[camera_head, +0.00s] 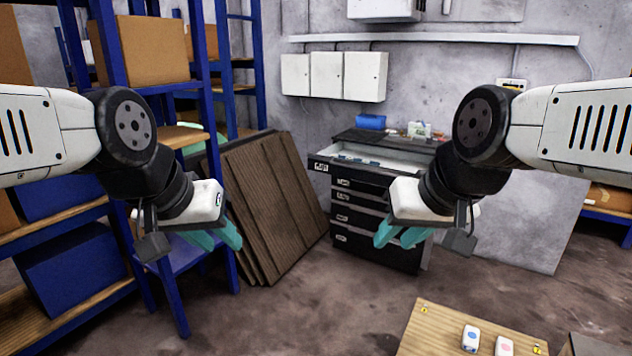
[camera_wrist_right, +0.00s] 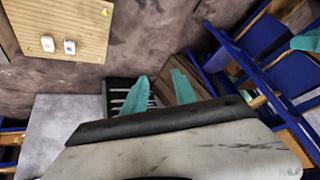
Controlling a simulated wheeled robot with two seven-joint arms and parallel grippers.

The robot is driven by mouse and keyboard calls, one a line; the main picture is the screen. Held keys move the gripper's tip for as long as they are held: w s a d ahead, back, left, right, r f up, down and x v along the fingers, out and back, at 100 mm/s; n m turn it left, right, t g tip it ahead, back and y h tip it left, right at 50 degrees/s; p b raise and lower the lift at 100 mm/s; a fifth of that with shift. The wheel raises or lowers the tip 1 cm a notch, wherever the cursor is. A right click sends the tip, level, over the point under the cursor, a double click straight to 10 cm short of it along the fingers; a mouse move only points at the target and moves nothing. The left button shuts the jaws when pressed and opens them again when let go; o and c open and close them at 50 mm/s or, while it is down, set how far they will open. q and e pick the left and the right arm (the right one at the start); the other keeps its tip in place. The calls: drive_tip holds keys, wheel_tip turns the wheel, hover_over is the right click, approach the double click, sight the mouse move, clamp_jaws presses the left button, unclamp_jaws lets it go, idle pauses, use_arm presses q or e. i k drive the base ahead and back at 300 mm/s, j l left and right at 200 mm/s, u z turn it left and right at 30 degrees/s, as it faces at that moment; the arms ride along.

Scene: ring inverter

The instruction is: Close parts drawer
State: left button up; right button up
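The black drawer cabinet (camera_head: 375,215) stands against the back wall in the head view. Its top drawer (camera_head: 392,156) is pulled out, showing a pale interior with small blue items; the drawers below look shut. My right gripper (camera_head: 399,236) has teal fingers spread apart, empty, in front of the cabinet and hiding part of its right side. In the right wrist view its fingers (camera_wrist_right: 160,88) are also apart with nothing between them. My left gripper (camera_head: 214,238) is at the left, before the shelf and brown boards, its fingers apart and empty.
Blue shelving (camera_head: 205,100) with boxes stands at the left. Brown boards (camera_head: 270,200) lean beside the cabinet. A wooden board (camera_head: 440,325) with two small white devices is at the lower right. The floor (camera_head: 320,310) before the cabinet is clear.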

sight(386, 165)
drive_tip(key=i+j+z, duration=0.6)
drive_tip(key=i+j, duration=2)
drive_tip(key=i, duration=0.15)
